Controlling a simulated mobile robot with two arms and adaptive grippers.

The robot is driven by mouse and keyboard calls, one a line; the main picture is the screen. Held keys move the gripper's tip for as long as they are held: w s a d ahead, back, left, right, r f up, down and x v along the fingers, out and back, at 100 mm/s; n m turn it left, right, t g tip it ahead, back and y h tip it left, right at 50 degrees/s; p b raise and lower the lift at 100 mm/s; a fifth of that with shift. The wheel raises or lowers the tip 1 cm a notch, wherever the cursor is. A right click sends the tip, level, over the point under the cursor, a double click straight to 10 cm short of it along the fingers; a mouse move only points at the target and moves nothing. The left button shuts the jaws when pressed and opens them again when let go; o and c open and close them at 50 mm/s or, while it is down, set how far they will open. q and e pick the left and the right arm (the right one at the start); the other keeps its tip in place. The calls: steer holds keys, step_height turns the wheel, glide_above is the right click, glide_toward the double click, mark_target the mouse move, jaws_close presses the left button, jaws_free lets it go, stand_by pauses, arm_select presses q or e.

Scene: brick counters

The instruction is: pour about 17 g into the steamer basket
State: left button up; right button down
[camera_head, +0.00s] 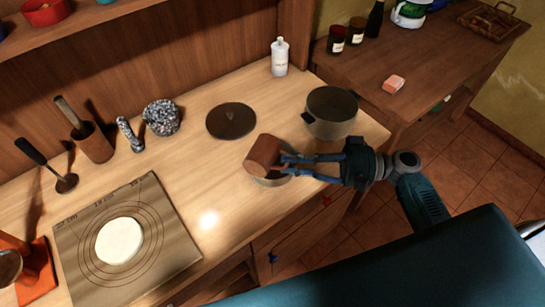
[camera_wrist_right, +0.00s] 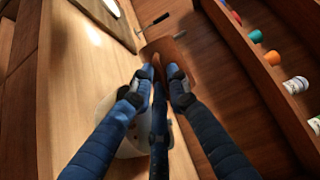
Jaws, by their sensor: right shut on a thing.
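My right gripper (camera_head: 285,160) is shut on a reddish-brown cup (camera_head: 262,153) and holds it tilted. The cup also shows ahead of the fingers (camera_wrist_right: 160,75) in the right wrist view, as a brown shape (camera_wrist_right: 178,55). Directly below the cup in the head view is a pale round vessel (camera_head: 272,181), probably the steamer basket, mostly hidden by cup and gripper. It also shows as a pale round shape beneath the fingers in the wrist view (camera_wrist_right: 118,132). The inside of both, and any falling stuff, cannot be seen. My left gripper is not in view.
A dark pot (camera_head: 332,108) stands right of the cup, and a dark flat disc (camera_head: 231,121) lies behind it. A white bottle (camera_head: 279,57) is at the back. A mat (camera_head: 75,235) with pale dough (camera_head: 120,241) lies left. Wood between mat and vessel is clear.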

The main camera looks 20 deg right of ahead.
steer(key=shift+w+d+r+m, duration=0.15)
steer(key=shift+w+r+m, duration=0.1)
steer(key=shift+m, duration=0.55)
stand_by(1.6)
steer(key=s+f+n+h+b, duration=0.1)
steer(key=n, duration=0.2)
steer(key=a+f+n+h+b, duration=0.1)
steer(key=n, duration=0.2)
steer(key=s+a+f+n+h+b, duration=0.1)
steer(key=f+n, duration=0.1)
steer(key=n, duration=0.1)
steer(key=shift+s+a+h, duration=0.15)
steer(key=shift+s+h, duration=0.2)
steer(key=shift+h, duration=0.05)
steer(key=shift+s+a+f+n+b, duration=0.1)
steer(key=shift+s+f+n+b, duration=0.1)
steer(key=shift+n+b, duration=0.35)
steer(key=s+a+n+b, duration=0.1)
steer(key=f+n+t+h+b, duration=0.1)
steer(key=s+a+n+t+h+b, duration=0.1)
steer(key=shift+s+a+f+n, duration=0.3)
steer(key=shift+s+n, duration=0.05)
steer(key=shift+s+a+f+n+t+h+b, duration=0.15)
steer(key=shift+s+a+n+t+h+b, duration=0.4)
steer(key=shift+n+b, duration=0.2)
steer(key=shift+d, duration=0.1)
